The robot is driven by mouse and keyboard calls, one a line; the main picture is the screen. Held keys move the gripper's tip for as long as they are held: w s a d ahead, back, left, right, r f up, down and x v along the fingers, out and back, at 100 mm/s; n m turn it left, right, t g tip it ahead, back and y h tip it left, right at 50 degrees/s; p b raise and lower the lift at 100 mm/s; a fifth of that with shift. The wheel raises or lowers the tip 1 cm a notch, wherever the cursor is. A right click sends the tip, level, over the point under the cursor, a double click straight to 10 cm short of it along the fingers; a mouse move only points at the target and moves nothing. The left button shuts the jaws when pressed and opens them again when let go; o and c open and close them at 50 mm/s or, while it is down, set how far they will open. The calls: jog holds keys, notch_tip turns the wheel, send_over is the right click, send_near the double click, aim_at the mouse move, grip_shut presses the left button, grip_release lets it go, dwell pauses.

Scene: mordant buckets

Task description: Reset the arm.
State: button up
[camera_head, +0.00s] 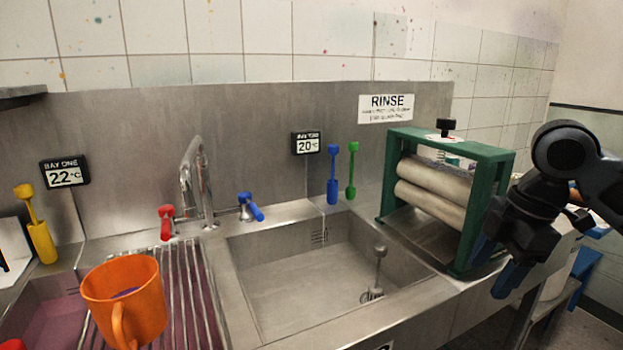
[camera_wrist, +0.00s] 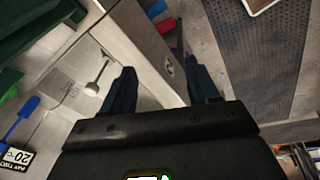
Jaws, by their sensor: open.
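My gripper (camera_head: 500,268) is at the right of the head view, in front of the green-framed roller wringer (camera_head: 492,165). Its dark blue fingers point down and are apart. In the wrist view my gripper (camera_wrist: 163,88) is open with nothing between the fingers. Below it lies the front edge of the steel sink (camera_wrist: 155,50), beside the grey floor.
The sink basin (camera_head: 300,280) holds a grey plunger-like tool (camera_head: 379,268). An orange mug (camera_head: 125,300) stands on the rack (camera_head: 190,290) at the left. Red (camera_head: 166,222) and blue (camera_head: 250,207) taps flank the spout. Blue (camera_head: 332,175) and green (camera_head: 351,172) tools stand behind.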

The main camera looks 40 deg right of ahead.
jog(key=w+a+r+m+t+y, duration=0.15)
jog(key=w+a+t, duration=0.25)
jog(key=w+a, duration=0.45)
jog(key=w+a+r+t+y, duration=0.3)
jog(key=w+a+t, duration=0.1)
jog(key=w+a, duration=0.4)
jog(key=w+a+m+t, duration=0.4)
jog(key=a+m+t, duration=0.2)
jog(key=a+m, duration=0.25)
jog(key=s+a+f+m+h, duration=0.3)
jog(key=s+a+f, duration=0.1)
jog(key=s+f, duration=0.4)
jog(key=s+a+f+m+h, duration=0.3)
jog(key=s+f, duration=0.3)
jog(key=s, duration=0.3)
jog(key=s+d+n+g, duration=0.1)
jog(key=s+d+n, duration=0.2)
jog(key=s, duration=1.6)
jog(key=shift+s+f+n+g+y, duration=0.3)
jog(key=shift+s+n+y, duration=0.15)
jog(key=shift+n, duration=0.65)
